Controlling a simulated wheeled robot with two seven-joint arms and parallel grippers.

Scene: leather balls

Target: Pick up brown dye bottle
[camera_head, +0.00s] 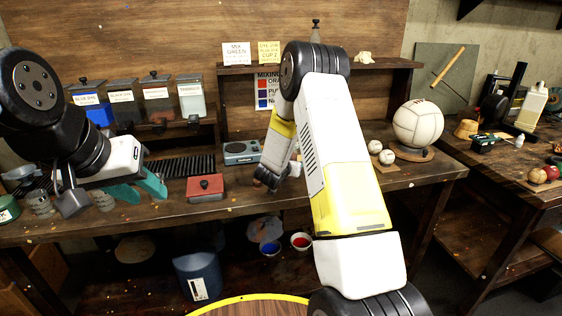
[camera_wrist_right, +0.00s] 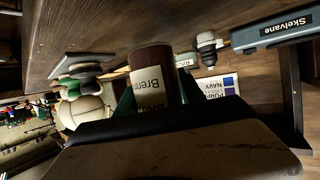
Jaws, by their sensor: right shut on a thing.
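A brown bottle (camera_wrist_right: 152,60) with a white label reading "Brenn" shows in the right wrist view. My right gripper (camera_wrist_right: 155,100) is shut on it, with a green finger on each side. I cannot tell whether the bottle touches the table. In the head view the bottle and the right gripper are hidden behind my right arm. My left gripper (camera_head: 138,188), with teal fingers apart, is empty over the left part of the workbench (camera_head: 240,205).
A blue bin (camera_head: 197,276) is below.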

